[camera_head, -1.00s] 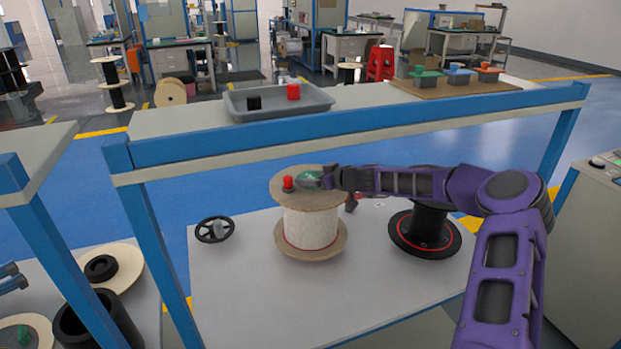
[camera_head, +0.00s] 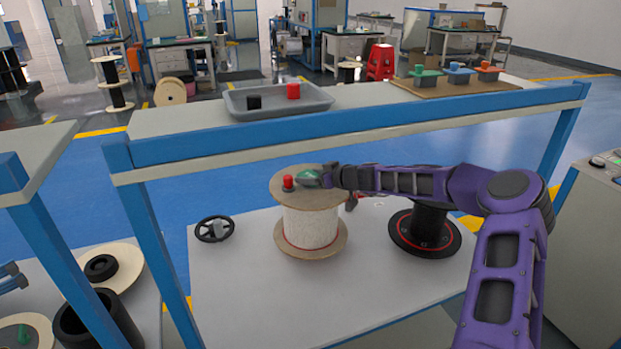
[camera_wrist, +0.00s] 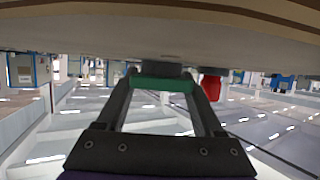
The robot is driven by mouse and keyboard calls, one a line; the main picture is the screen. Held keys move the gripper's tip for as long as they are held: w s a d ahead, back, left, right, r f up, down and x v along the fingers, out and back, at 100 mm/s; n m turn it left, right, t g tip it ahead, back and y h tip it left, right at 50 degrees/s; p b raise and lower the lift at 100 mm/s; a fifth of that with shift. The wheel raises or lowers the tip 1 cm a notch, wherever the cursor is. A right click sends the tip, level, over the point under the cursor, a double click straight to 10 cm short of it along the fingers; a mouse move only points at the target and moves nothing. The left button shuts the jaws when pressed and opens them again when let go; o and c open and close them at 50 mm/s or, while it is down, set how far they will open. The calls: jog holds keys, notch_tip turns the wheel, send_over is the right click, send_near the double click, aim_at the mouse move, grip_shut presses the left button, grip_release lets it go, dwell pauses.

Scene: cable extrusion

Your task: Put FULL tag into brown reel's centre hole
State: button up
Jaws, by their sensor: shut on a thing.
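The brown reel (camera_head: 310,228) stands upright on the grey table, with tan flanges and pale cable wound between them. My gripper (camera_head: 320,178) is over its top flange, coming in from the right. It is shut on a small green tag (camera_head: 306,177), which also shows between the fingertips in the wrist view (camera_wrist: 160,84). Any lettering on the tag is too small to read. The tag is at or just above the middle of the flange; I cannot tell whether it touches. The centre hole is hidden. A red piece (camera_head: 288,183) sits on the flange just left of the tag; it also shows in the wrist view (camera_wrist: 211,88).
A black reel (camera_head: 428,229) stands to the right, under my arm. A black handwheel (camera_head: 215,229) lies left. The shelf (camera_head: 180,121) above carries a grey tray (camera_head: 275,107) with black and red pieces, and a brown board (camera_head: 440,88) with green, blue and orange pieces.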

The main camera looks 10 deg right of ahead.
jog(key=shift+r, duration=0.5)
dwell(0.5)
jog(key=shift+f, duration=0.8)
jog(key=shift+r, duration=0.3)
dwell(0.3)
jog(key=shift+r, duration=0.5)
jog(key=shift+f, duration=0.8)
dwell(0.7)
jog(key=o, duration=1.1)
jog(key=shift+v, duration=5.5)
